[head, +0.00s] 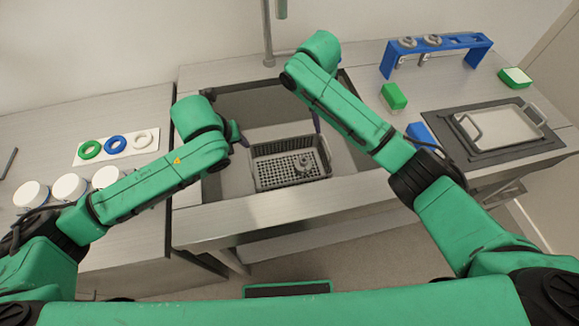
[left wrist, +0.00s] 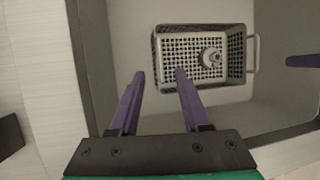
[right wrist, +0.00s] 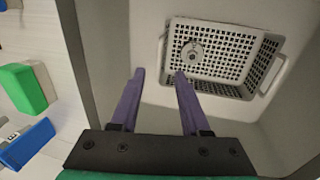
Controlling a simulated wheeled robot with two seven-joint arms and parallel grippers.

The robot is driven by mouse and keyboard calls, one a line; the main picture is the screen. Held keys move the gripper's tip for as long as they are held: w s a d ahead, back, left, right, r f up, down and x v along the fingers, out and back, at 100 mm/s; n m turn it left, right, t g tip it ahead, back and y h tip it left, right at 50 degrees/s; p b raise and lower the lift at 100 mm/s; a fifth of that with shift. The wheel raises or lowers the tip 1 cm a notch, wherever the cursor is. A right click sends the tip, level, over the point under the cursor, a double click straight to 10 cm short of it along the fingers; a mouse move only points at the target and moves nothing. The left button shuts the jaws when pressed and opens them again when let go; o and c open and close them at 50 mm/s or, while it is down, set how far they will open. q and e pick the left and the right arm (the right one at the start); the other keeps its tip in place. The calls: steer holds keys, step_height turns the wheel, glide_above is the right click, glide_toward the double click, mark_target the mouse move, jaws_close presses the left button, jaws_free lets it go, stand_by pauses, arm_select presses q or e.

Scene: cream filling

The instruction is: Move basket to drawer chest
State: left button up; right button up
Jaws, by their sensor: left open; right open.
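A grey perforated basket (head: 270,176) sits down inside the sink, with a round grey metal part (head: 303,163) lying in it. My left gripper (left wrist: 158,75) has its purple fingers apart and empty, above the sink by the basket's left side. My right gripper (right wrist: 158,74) is also open and empty, above the sink near the basket's right side. The basket shows in the left wrist view (left wrist: 168,77) with a handle at its right end, and in the right wrist view (right wrist: 190,88) with handles at both ends. No drawer chest can be made out.
The sink's walls and rim (head: 215,225) surround the basket, and a faucet (head: 268,40) stands behind. Right of it are green blocks (head: 394,96), a blue rack (head: 437,52) and a metal tray (head: 500,130). White jars (head: 70,187) and coloured rings (head: 115,145) stand left.

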mark_target(249, 154)
arm_select(q)
steer(key=x, duration=1.4)
arm_select(e)
steer(key=d+f, duration=0.1)
steer(key=f, duration=0.8)
steer(key=d+f, duration=0.1)
steer(key=f, duration=0.4)
steer(key=shift+w+d, duration=0.15)
steer(key=shift+d, duration=0.2)
steer(key=shift+r, duration=0.1)
arm_select(q)
jaws_close()
arm_select(e)
jaws_close()
arm_select(q)
steer(key=shift+r, duration=0.1)
arm_select(e)
steer(key=shift+r, duration=0.1)
